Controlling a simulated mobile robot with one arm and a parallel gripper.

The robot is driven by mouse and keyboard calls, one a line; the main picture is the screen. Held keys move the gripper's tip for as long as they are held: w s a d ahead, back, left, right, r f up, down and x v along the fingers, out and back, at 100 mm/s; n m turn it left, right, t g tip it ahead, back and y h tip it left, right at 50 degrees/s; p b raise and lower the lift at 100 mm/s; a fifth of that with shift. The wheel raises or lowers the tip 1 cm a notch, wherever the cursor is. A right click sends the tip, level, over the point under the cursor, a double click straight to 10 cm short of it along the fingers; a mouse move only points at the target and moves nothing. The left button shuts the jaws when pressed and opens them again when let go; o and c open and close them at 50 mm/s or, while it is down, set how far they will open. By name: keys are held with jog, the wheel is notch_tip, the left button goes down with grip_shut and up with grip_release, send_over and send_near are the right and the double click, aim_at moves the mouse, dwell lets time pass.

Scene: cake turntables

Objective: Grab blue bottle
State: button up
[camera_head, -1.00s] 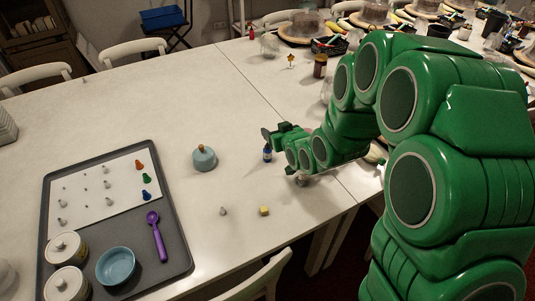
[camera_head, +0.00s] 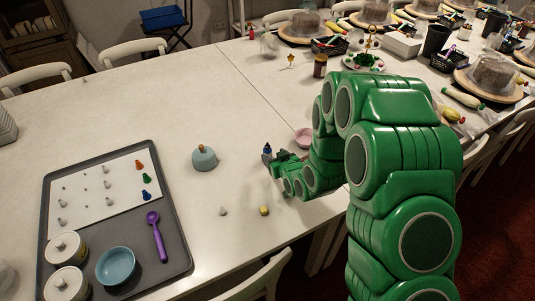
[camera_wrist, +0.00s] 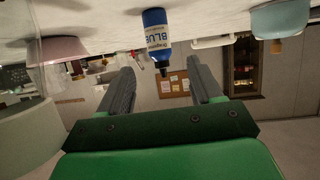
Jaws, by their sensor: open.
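The blue bottle (camera_head: 267,149) stands on the white table, with its dark cap and upper part showing in the head view behind my gripper. In the wrist view the bottle (camera_wrist: 157,35) appears upside down, with a white label reading "BLUE" and a black cap. My gripper (camera_head: 270,160) is low over the table beside the bottle. In the wrist view my gripper (camera_wrist: 160,66) has its two fingers spread wide, and the bottle shows in the gap between them, ahead of the tips. Nothing is held. Its lower part is hidden in the head view.
A yellow block (camera_head: 264,211) and a small grey piece (camera_head: 223,211) lie in front. A grey tray (camera_head: 180,246) holds several items at left.

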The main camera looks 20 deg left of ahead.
aim_at(269, 151)
jog(key=shift+x, duration=3.6)
jog(key=c, duration=1.1)
